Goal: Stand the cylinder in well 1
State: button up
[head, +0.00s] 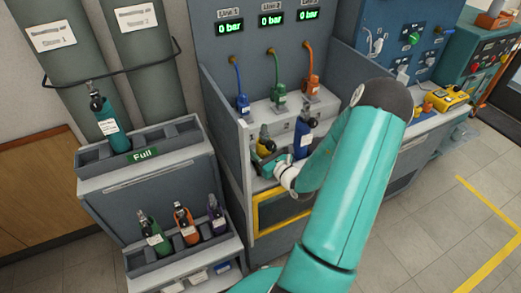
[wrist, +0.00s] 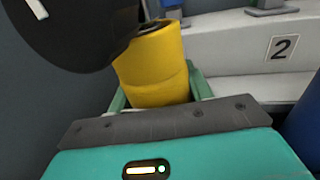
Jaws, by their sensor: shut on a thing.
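My gripper (head: 267,160) is shut on the yellow cylinder (head: 265,144), at the left end of the test bench. The wrist view shows the yellow cylinder (wrist: 152,65) between the green fingers, tilted a little in the picture; its top is partly covered by a dark round part. Its base is hidden, so I cannot tell whether it sits in a well. No label for well 1 shows clearly. A blue cylinder (head: 304,138) stands to the right.
Blue (head: 242,103), green (head: 279,92) and orange (head: 311,85) connectors hang above the bench under displays reading 0 bar. The bench's left side wall is close to my gripper. The "Full" rack (head: 142,153) holds a teal cylinder (head: 113,127); several cylinders stand in the lower rack.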

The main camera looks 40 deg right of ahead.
jog(key=shift+f, duration=0.5)
dwell(0.5)
jog(key=o, duration=1.2)
jog(key=shift+o, duration=0.2)
jog(key=shift+f, duration=0.1)
jog(key=shift+s, duration=0.15)
jog(key=s, duration=0.9)
jog(key=s+a, duration=0.1)
jog(key=s, duration=0.3)
jog(key=shift+s, duration=0.25)
jog(key=shift+s, duration=0.1)
